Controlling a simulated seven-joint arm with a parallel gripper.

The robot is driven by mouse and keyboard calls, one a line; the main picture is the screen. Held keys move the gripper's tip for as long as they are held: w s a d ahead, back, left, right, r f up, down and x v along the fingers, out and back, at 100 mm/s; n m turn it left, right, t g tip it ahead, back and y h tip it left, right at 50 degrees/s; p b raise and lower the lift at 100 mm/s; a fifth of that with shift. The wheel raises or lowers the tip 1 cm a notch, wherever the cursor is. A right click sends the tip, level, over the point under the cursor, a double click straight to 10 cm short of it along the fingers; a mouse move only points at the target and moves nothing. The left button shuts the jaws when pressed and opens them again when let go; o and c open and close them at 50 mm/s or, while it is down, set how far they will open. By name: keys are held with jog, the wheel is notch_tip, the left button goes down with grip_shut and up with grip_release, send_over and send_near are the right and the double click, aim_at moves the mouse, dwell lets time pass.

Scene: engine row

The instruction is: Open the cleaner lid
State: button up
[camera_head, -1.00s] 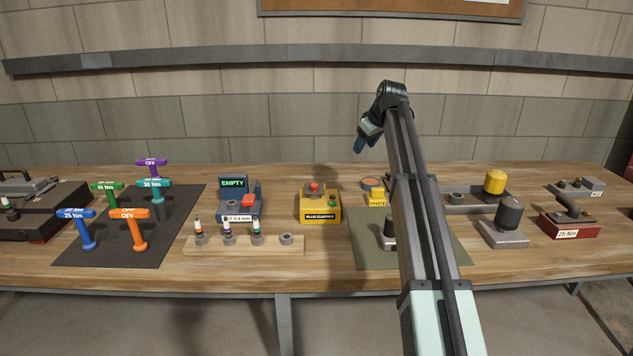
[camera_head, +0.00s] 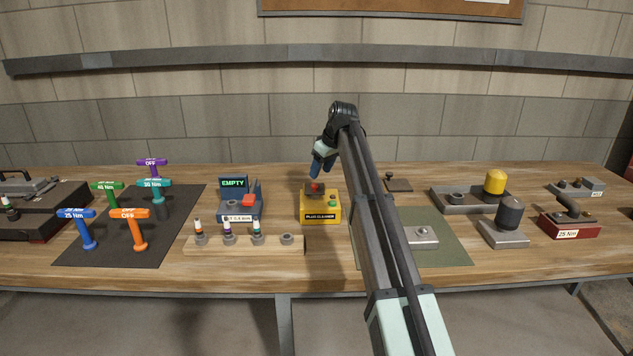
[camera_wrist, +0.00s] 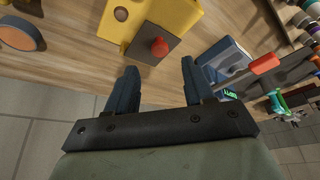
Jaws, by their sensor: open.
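The cleaner (camera_head: 320,215) is a yellow box with a "PLUG CLEANER" label on its front, standing mid-bench. Its lid (camera_wrist: 146,50) is a dark plate lying on the box, with a red knob (camera_wrist: 159,46) on top. The knob also shows small in the head view (camera_head: 315,187). My gripper (camera_head: 317,173) is just above the cleaner in the head view. In the wrist view my gripper (camera_wrist: 160,66) has its two dark blue fingers spread, with the red knob beyond the tips, roughly between them. It is empty and appears apart from the knob.
A blue device (camera_head: 240,208) with an "EMPTY" screen stands left of the cleaner. A wooden rack (camera_head: 245,245) with several plugs is in front of it. An orange-topped round thing (camera_wrist: 20,33) lies on the other side. Coloured T-handles (camera_head: 128,213) stand on a dark mat further left.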

aim_at(315, 184)
jog(key=shift+x, duration=2.9)
grip_shut()
jog(key=shift+r, duration=0.1)
